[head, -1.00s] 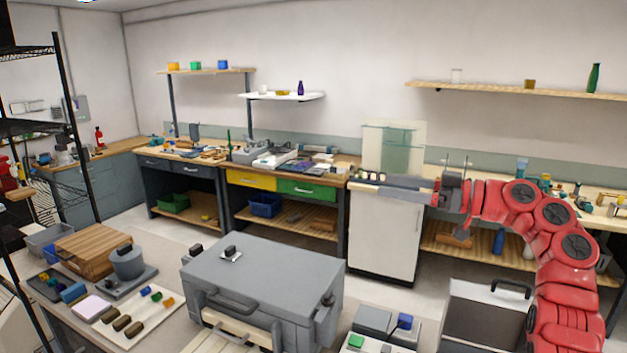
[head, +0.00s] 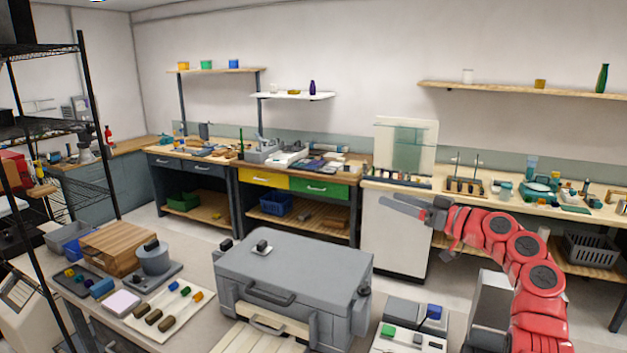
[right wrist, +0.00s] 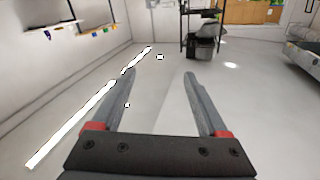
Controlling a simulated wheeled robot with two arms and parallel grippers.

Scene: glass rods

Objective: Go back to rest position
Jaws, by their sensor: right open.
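My right gripper (head: 403,206) is at the end of the red arm on the right of the head view, in front of the white cabinet. Its fingers point left. In the right wrist view the two grey fingers (right wrist: 158,85) stand wide apart with nothing between them. The glass rods cannot be made out for certain; a small rack with upright rods (head: 463,184) stands on the back counter, right of the green glass panel (head: 409,148). My left gripper is not in view.
A large grey box (head: 290,275) with handles stands on the near bench. A wooden block (head: 117,246) and a tray of small coloured pieces (head: 140,318) lie left of it. Open floor lies between the near bench and the back counters.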

